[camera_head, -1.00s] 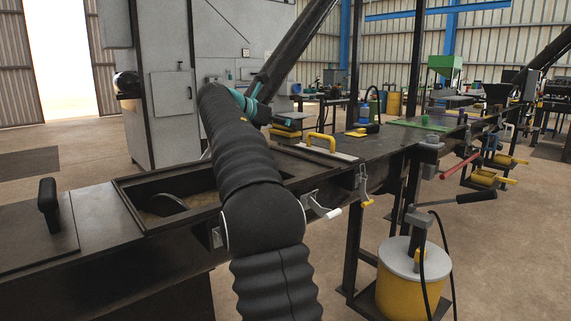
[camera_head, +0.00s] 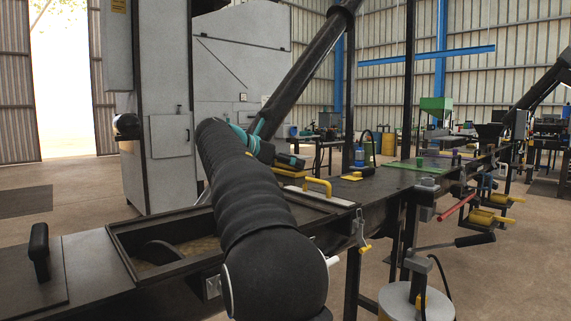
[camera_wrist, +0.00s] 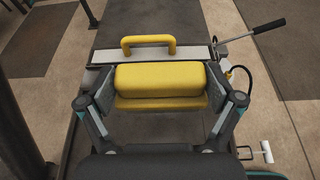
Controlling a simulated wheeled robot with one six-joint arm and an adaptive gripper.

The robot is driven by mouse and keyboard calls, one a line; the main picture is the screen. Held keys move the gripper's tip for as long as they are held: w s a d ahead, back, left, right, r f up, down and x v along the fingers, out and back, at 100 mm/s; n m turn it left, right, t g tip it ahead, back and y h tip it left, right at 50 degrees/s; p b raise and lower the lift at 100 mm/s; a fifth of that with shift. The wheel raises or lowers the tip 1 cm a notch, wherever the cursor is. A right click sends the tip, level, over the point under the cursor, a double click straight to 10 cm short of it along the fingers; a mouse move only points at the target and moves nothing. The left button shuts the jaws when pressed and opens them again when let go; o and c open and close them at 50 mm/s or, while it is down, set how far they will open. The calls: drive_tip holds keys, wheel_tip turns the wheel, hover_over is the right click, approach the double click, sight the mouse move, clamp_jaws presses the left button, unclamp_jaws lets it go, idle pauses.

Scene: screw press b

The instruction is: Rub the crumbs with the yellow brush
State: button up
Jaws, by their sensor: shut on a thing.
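My gripper (camera_wrist: 161,92) is shut on the yellow brush (camera_wrist: 160,80), a blocky yellow piece held crosswise between its two fingers in the wrist view. A second yellow layer shows just below the block. In the head view the gripper (camera_head: 285,161) is over the dark bench, partly hidden behind my arm, with the brush's yellow edge (camera_head: 291,173) showing below it. Whether the brush touches the bench is unclear. I cannot make out the crumbs in either view.
A yellow handle (camera_wrist: 148,42) on a pale metal strip (camera_wrist: 185,54) lies just beyond the brush. An open trough (camera_head: 122,249) is at the left. A lever with a black grip (camera_head: 475,240) sticks out at the right. Bare bench (camera_head: 378,182) extends beyond the handle.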

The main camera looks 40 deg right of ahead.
drive_tip(key=shift+f, duration=0.1)
drive_tip(key=shift+f+b, duration=1.6)
drive_tip(key=shift+f, duration=1.85)
drive_tip(key=w+p, duration=0.2)
drive_tip(key=p, duration=0.1)
drive_tip(key=shift+w+a+r, duration=0.1)
drive_tip(key=shift+w+r, duration=0.2)
drive_tip(key=shift+r, duration=0.05)
drive_tip(key=shift+w+a+f, duration=0.1)
drive_tip(key=shift+w+f, duration=0.05)
drive_tip(key=shift+w, duration=0.55)
drive_tip(key=shift+w+f, duration=0.1)
drive_tip(key=shift+w, duration=0.6)
drive_tip(key=shift+s+f, duration=0.1)
drive_tip(key=shift+f, duration=0.45)
drive_tip(key=shift+s+f+b, duration=0.15)
drive_tip(key=shift+s+b, duration=0.4)
drive_tip(key=shift+s, duration=0.55)
drive_tip(key=shift+s+f+b, duration=0.1)
drive_tip(key=shift+s+b, duration=0.45)
drive_tip(key=shift+s, duration=0.5)
